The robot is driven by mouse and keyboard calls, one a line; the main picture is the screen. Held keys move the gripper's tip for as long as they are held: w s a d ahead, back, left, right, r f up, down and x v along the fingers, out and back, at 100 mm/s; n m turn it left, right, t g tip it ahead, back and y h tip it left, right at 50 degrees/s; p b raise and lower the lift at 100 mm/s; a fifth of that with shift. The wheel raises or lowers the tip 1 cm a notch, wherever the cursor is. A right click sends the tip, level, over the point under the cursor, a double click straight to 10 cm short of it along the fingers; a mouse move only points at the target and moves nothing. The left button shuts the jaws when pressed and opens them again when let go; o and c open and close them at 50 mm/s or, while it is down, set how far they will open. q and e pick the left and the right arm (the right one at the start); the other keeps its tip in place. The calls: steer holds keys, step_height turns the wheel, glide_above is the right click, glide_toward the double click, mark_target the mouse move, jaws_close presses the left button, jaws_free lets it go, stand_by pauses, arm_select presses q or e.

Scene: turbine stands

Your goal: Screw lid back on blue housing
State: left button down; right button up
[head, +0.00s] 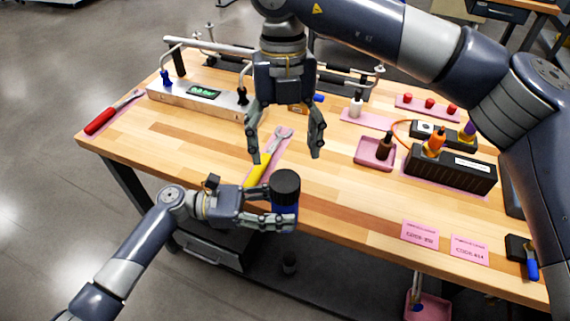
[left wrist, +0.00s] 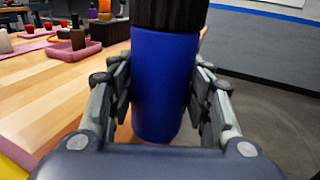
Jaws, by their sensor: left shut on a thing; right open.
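The blue housing (left wrist: 163,85) is upright between the fingers of my left gripper (left wrist: 163,105), which is shut on it. In the head view my left gripper (head: 285,208) holds the housing (head: 284,211) near the front edge of the bench. The black lid (head: 286,184) sits on top of the housing; it also shows at the top of the left wrist view (left wrist: 170,12). How tightly the lid is seated cannot be told. My right gripper (head: 287,155) is open and empty, pointing down, above and behind the lid in the head view.
A yellow-handled wrench (head: 262,163) lies on the wooden bench (head: 340,205) behind the housing. The bench's middle right is fairly clear.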

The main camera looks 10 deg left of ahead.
steer(key=shift+w+r, duration=0.15)
steer(key=shift+r, duration=0.7)
steer(key=shift+w+r, duration=0.1)
steer(key=shift+r, duration=0.7)
